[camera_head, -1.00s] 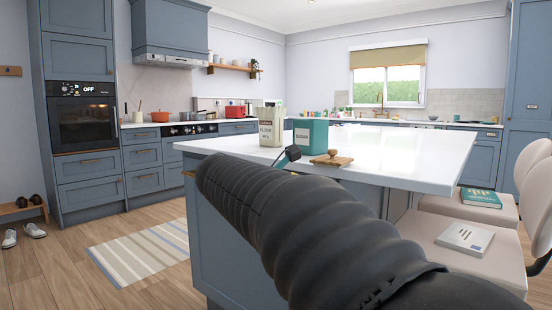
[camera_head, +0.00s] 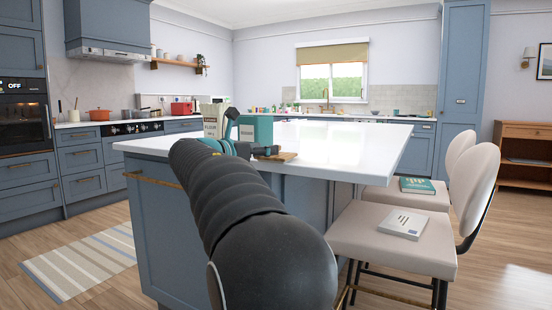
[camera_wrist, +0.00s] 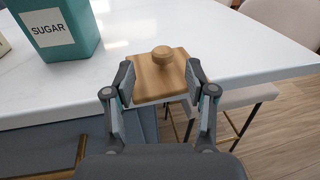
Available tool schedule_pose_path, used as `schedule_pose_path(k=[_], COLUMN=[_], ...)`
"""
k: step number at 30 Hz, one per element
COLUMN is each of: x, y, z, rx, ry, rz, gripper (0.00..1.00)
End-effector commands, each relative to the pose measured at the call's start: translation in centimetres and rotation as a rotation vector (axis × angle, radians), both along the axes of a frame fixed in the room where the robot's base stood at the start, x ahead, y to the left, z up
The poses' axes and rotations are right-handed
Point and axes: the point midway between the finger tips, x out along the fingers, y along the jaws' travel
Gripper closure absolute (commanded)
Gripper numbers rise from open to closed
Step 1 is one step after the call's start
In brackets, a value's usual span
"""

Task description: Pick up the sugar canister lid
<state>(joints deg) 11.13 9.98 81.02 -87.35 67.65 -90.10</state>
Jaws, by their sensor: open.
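The sugar canister lid is a square wooden lid with a round knob (camera_wrist: 158,80). It lies on the white island top near its edge, and part of it shows in the head view (camera_head: 283,156). The teal sugar canister (camera_wrist: 60,28) stands upright on the island, left of the lid; it also shows in the head view (camera_head: 263,130). My gripper (camera_wrist: 160,92) is open, with one finger on each side of the lid. I cannot tell whether the fingers touch it. In the head view my arm hides part of the lid and canister.
A cream flour canister (camera_head: 211,118) stands left of the sugar canister. The island top (camera_head: 350,145) is clear to the right. Pale chairs (camera_head: 400,240) stand at the island's right side, with a white book (camera_head: 403,223) and a teal book (camera_head: 417,185) on the seats.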

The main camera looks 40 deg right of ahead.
Motion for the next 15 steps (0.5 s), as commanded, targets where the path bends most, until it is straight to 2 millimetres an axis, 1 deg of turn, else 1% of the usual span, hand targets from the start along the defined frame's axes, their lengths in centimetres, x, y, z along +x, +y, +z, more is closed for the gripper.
schedule_pose_path(k=[5,15], x=[0.1,0.6], y=[-0.8,-5.1], z=[-0.1,-0.1], rx=[0.001,0.000], ry=[0.001,0.001], rz=[-0.001,-0.001], gripper=[0.44,0.44])
